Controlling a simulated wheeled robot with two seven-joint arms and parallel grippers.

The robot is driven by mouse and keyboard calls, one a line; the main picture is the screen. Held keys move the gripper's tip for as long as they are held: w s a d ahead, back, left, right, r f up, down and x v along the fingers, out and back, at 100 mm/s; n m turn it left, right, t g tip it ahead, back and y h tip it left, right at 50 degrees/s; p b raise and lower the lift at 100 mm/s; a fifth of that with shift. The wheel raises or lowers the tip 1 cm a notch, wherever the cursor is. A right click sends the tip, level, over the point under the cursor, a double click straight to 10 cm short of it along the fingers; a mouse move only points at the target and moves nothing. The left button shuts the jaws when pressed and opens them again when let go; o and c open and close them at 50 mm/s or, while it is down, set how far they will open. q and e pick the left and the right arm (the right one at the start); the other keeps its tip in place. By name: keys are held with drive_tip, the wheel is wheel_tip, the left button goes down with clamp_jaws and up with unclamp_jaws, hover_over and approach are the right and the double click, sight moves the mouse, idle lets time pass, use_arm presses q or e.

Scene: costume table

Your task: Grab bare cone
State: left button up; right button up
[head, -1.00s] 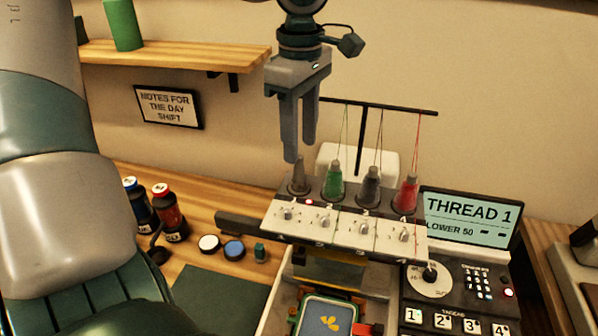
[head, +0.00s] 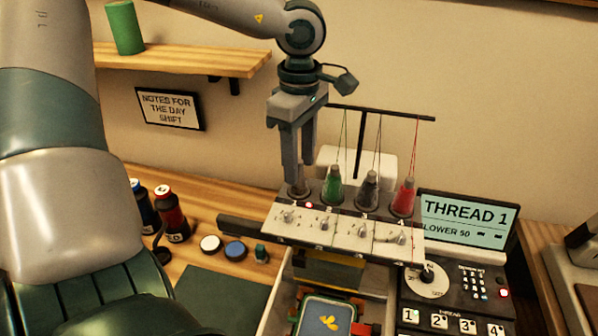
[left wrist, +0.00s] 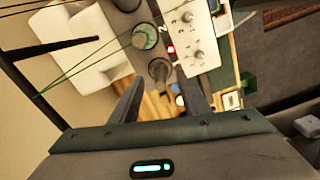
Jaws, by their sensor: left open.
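The bare cone (head: 300,188) is a grey-brown spool cone with no thread, upright at the left end of the row on the embroidery machine (head: 340,225). In the left wrist view, the bare cone (left wrist: 159,70) lies between and just beyond the fingertips. My left gripper (head: 299,172) points down with its fingers apart, right over the cone. Its fingers hide the cone's upper part in the head view; I cannot tell if they touch it. In the left wrist view the gripper (left wrist: 162,88) is open. My right gripper is not in view.
A green cone (head: 332,187), a dark cone (head: 368,190) and a red cone (head: 404,197) stand to the right. A thread stand (head: 385,112) rises behind with hanging threads. Bottles (head: 170,215) stand at left. A shelf (head: 180,60) is above, and a screen (head: 466,220) is at right.

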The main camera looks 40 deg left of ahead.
use_arm(q)
drive_tip(key=shift+f, duration=0.65)
clamp_jaws()
